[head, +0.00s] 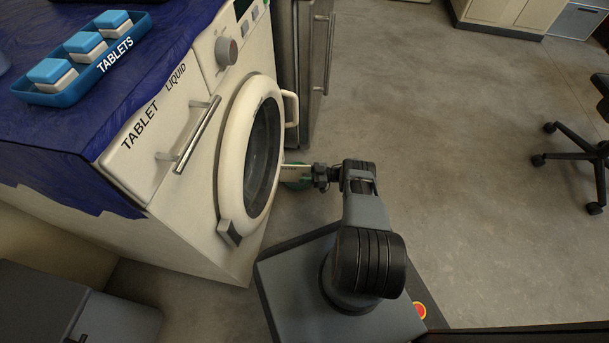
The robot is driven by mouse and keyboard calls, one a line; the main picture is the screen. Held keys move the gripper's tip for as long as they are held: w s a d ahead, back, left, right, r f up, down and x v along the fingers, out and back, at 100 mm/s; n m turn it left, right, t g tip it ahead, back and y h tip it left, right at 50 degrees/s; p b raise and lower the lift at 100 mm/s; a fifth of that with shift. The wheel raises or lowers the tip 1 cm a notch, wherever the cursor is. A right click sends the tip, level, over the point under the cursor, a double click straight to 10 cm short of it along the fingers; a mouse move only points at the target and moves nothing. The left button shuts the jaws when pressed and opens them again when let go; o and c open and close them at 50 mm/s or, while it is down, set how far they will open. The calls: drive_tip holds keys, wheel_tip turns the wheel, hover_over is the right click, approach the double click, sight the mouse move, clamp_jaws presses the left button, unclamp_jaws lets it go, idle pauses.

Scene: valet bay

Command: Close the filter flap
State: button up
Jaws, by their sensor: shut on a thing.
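The washing machine (195,215) stands at the left with its round white door (232,165) shut. A small pale piece with tiny dark lettering, which looks like the filter flap (291,167), sticks out low beside the machine's front, just right of the door. My gripper (315,173) is at the right end of this pale piece and is shut on it. The flap's hinge and opening are hidden behind the door, so its angle is hard to tell.
A drawer handle (198,135) sticks out above the door's left side. A blue tray of tablets (90,75) sits on the dark blue cover on top. A grey cabinet (308,70) stands behind the machine. The floor to the right is clear up to a chair (585,150).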

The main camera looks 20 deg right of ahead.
drive_tip(key=shift+s+a, duration=0.2)
drive_tip(key=shift+a, duration=0.05)
drive_tip(key=o, duration=1.1)
drive_tip(key=shift+d, duration=0.15)
drive_tip(key=shift+v, duration=3.7)
